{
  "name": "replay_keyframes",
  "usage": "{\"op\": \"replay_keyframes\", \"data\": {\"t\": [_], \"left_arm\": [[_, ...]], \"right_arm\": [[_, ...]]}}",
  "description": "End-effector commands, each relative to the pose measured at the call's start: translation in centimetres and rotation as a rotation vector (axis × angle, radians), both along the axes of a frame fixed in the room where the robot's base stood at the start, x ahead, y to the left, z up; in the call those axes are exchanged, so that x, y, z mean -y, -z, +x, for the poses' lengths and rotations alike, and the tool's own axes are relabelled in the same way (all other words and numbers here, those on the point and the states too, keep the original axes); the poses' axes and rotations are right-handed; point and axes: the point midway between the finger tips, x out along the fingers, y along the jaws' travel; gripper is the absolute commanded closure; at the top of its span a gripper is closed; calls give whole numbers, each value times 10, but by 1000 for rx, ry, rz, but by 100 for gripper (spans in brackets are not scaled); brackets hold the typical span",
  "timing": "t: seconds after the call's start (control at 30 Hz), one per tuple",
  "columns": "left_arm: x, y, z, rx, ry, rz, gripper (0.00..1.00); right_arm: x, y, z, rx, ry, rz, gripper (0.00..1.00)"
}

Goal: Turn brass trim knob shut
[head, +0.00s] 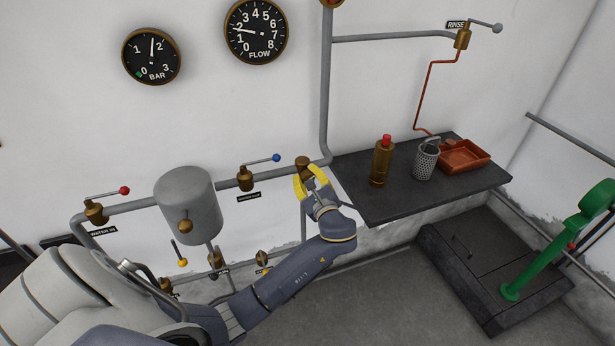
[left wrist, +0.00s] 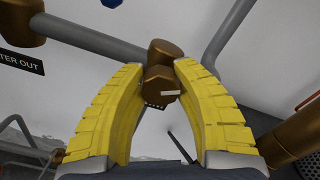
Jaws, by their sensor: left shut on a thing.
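The brass trim knob (head: 302,162) sits on the grey pipe, just left of the dark shelf. My left gripper (head: 312,180) reaches it from below, with its yellow fingers on either side of it. In the left wrist view the fingertips of my left gripper (left wrist: 165,68) close around the brass knob (left wrist: 160,84), which has a small pale mark on its face. Part of the knob is hidden by the fingers. My right gripper is not in view. The FLOW gauge (head: 255,31) has its needle near 2. The BAR gauge (head: 151,56) has its needle between 1 and 2.
A blue-tipped lever valve (head: 246,178) and a grey tank (head: 188,204) are left of the knob. The dark shelf (head: 385,207) holds a brass bottle (head: 381,163), a perforated cup (head: 426,160) and a red tray (head: 482,160). A green lever (head: 545,250) stands at right.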

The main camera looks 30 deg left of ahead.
Motion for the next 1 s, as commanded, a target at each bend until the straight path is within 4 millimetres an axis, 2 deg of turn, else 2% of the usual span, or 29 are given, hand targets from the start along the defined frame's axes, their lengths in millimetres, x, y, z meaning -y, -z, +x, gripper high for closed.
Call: {"op": "replay_keyframes", "data": {"t": [0.7, 1.0], "left_arm": [[-3, 0, -2, 537, -6, -415, 100], [-3, 1, -3, 716, -6, -555, 100]], "right_arm": [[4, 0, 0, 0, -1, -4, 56], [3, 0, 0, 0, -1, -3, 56]]}}
